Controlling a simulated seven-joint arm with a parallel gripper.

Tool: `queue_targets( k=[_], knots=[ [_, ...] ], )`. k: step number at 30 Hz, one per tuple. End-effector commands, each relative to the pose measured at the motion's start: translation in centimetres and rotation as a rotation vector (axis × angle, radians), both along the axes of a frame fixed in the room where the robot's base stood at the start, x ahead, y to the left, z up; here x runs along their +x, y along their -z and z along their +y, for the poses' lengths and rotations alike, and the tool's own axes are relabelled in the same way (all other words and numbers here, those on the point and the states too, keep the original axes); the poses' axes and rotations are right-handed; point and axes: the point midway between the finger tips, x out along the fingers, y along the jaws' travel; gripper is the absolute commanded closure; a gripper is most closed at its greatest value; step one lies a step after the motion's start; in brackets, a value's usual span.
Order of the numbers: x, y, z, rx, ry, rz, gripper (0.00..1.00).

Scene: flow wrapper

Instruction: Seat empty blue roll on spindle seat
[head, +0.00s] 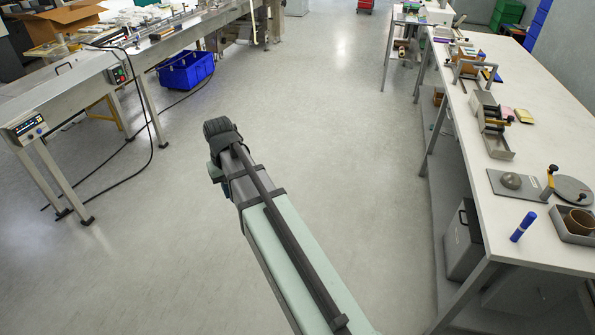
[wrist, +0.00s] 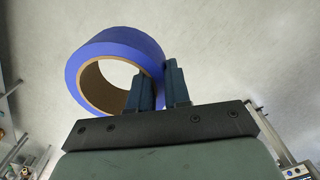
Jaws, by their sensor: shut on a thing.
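In the wrist view a blue roll (wrist: 112,48) with a brown cardboard core and an open middle is pinched by my gripper (wrist: 157,85). One dark finger is inside the ring and the other is outside, closed on its wall at the lower right. The roll sits tilted, in the air over grey floor. In the head view my arm reaches forward over the floor between the two work areas, and its own links hide the gripper and the roll. I cannot make out for certain which fixture is the spindle seat.
A long white bench (head: 540,110) on the right bears fixtures, a round grey disc (head: 573,190) and a tray (head: 572,238) with a brown core. A steel conveyor (head: 110,75) stands at left, with a blue crate (head: 187,70) below it. The floor between is clear.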

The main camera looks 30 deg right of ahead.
Motion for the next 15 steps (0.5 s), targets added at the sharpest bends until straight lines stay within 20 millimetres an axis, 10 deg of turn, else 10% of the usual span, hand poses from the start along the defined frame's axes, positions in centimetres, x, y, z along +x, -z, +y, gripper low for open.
queue_targets(
  k=[15],
  knots=[
    [-1.1, -0.1, -11.5, 0.0, 0.188, -0.001, 1.0]
  ],
)
